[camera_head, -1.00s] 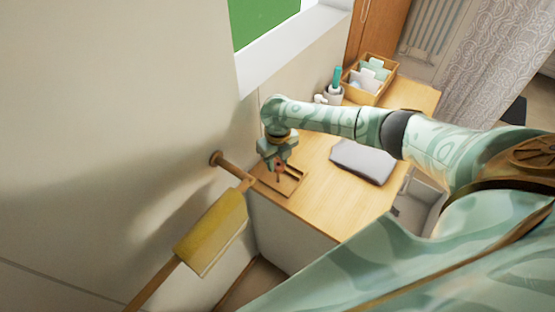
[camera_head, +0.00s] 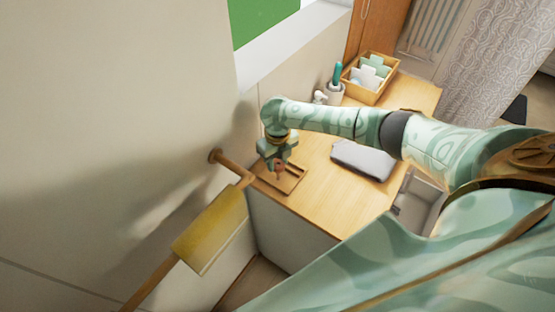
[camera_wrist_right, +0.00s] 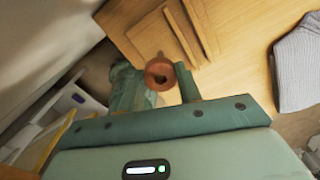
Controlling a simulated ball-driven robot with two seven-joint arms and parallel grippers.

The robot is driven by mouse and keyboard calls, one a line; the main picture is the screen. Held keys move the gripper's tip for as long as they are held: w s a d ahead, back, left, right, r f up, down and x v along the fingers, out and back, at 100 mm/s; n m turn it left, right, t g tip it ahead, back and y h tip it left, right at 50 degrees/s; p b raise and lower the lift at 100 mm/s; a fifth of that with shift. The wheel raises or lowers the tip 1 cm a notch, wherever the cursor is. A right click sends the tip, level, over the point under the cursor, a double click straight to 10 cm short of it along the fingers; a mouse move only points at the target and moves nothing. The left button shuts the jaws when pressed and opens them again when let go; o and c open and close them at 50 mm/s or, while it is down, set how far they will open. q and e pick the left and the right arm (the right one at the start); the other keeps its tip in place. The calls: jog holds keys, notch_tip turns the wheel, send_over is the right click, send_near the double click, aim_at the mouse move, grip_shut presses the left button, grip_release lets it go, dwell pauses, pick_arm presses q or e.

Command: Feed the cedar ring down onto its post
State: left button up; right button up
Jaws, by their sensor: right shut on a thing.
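The cedar ring (camera_wrist_right: 159,74) is a reddish-brown ring with a dark central hole. My right gripper (camera_wrist_right: 158,82) is shut on it, with the ring between its green fingers in the right wrist view. In the head view the ring (camera_head: 280,167) shows small beneath my right gripper (camera_head: 279,163), over the wooden board (camera_head: 291,184) at the desk's near left corner. The board (camera_wrist_right: 137,42) has raised strips and lies behind the ring in the wrist view. A small brown tip just beyond the ring may be the post; I cannot tell whether it enters the hole. My left gripper is out of view.
A wall rod (camera_head: 232,167) and a yellow hanging piece (camera_head: 212,230) are close left of the board. A white cup (camera_head: 335,95) and wooden box (camera_head: 371,78) stand at the back.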

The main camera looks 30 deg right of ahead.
jog(key=shift+f+b, duration=0.3)
jog(key=shift+f, duration=0.15)
dwell(0.4)
jog(key=o, duration=1)
jog(key=shift+o, duration=0.2)
jog(key=shift+r, duration=0.15)
notch_tip(320, 180, up, 16)
jog(key=p, duration=0.3)
jog(key=shift+p, duration=0.35)
